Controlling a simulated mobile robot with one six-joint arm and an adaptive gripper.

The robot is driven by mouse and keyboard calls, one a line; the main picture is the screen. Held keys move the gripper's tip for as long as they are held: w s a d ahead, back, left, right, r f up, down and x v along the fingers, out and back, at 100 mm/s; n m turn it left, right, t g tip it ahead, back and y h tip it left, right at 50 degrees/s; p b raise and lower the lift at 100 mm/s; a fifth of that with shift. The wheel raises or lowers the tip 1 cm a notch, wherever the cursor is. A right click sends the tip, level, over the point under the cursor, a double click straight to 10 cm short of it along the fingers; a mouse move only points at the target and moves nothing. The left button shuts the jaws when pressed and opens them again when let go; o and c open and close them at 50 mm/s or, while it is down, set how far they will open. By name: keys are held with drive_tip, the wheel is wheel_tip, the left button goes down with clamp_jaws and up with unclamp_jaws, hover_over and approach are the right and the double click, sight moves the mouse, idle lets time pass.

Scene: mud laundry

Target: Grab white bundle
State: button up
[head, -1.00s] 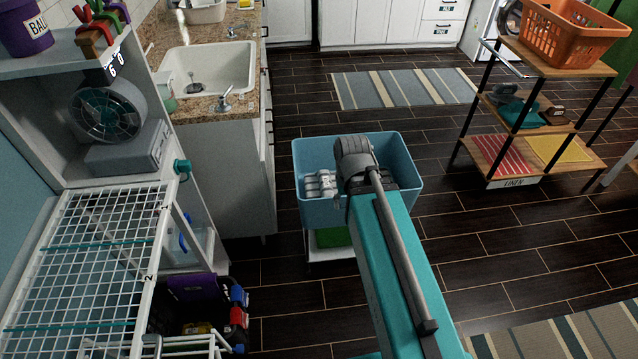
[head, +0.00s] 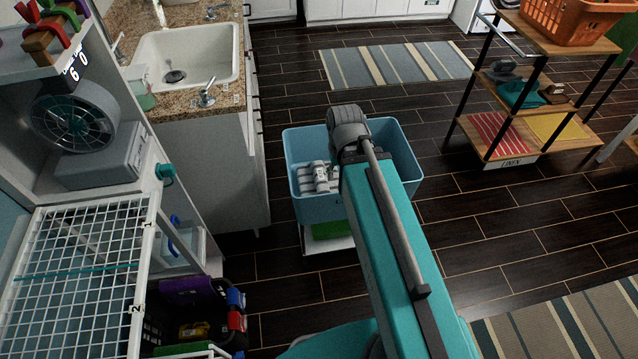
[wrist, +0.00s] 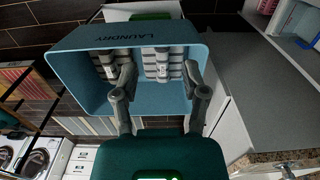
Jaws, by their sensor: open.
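A blue laundry bin (head: 305,208) stands beyond my arm in the head view, and fills the upper middle of the wrist view (wrist: 75,75). One white bundle (head: 318,178) shows in the head view; my arm hides part of the bin. My gripper (wrist: 160,78) is open and empty, with the right bundle between its fingers in the picture. The left finger overlaps the left bundle. I cannot tell whether either finger touches.
A sink counter (head: 190,70) and a white wire rack (head: 75,265) stand to the left. A wooden shelf unit (head: 550,138) with an orange basket (head: 570,22) stands to the right. Dark floor between the bin and the shelf is clear.

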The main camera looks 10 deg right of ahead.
drive_tip(key=shift+o, duration=0.3)
drive_tip(key=shift+d, duration=0.15)
drive_tip(key=o, duration=0.4)
drive_tip(key=shift+w+f, duration=0.1)
drive_tip(key=shift+f, duration=0.1)
drive_tip(key=shift+o, duration=0.7)
drive_tip(key=shift+w+f+b, duration=0.2)
drive_tip(key=shift+f+b, duration=0.05)
drive_tip(key=shift+b, duration=0.2)
drive_tip(key=t+b, duration=0.5)
drive_tip(key=b, duration=2)
approach(321, 174)
drive_tip(key=shift+s+r, duration=0.2)
drive_tip(key=shift+r, duration=1.05)
drive_tip(key=shift+f, duration=0.1)
drive_tip(key=shift+g, duration=0.3)
drive_tip(key=b+x, duration=0.8)
drive_tip(key=shift+w+f, duration=0.15)
drive_tip(key=shift+f, duration=0.1)
